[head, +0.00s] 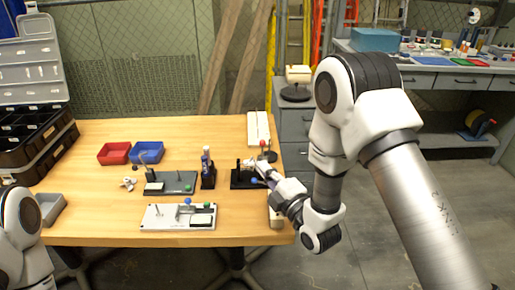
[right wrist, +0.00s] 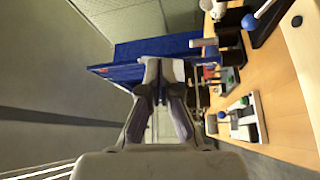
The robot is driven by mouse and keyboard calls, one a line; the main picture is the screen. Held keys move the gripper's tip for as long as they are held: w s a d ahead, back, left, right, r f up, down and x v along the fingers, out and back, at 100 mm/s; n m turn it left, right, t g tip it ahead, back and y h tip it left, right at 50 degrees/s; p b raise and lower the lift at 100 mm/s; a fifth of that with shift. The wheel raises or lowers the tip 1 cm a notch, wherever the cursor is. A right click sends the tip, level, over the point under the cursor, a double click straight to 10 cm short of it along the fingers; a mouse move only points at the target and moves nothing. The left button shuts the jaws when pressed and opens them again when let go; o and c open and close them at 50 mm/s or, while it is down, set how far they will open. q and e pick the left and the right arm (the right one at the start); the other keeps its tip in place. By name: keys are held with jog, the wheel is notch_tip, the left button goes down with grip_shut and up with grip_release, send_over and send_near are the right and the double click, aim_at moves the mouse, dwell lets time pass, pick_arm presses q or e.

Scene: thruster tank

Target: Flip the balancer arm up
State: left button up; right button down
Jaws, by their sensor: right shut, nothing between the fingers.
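In the right wrist view the fingers (right wrist: 160,72) are together and empty. That view also shows a blue ball on a rod (right wrist: 262,10) at the top right, apart from the fingers. I cannot tell for sure which part is the balancer arm, or whether the gripper touches the device. My left gripper is out of view.
A white board (head: 178,224) lies at the table's front; a grey-green board (head: 180,187) and a black stand (head: 208,178) are behind it. Red (head: 114,153) and blue (head: 148,152) bins sit further back. A black organizer (head: 40,150) stands left. The back middle is clear.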

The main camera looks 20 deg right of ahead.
aim_at(262, 154)
jog(key=f+p+x, duration=0.1)
jog(key=p+x, duration=0.1)
jog(key=x, duration=0.9)
jog(key=d, duration=0.4)
jog(key=shift+s+d+f, duration=0.1)
jog(key=shift+s+f, duration=0.1)
jog(key=shift+s, duration=0.1)
jog(key=shift+f, duration=0.1)
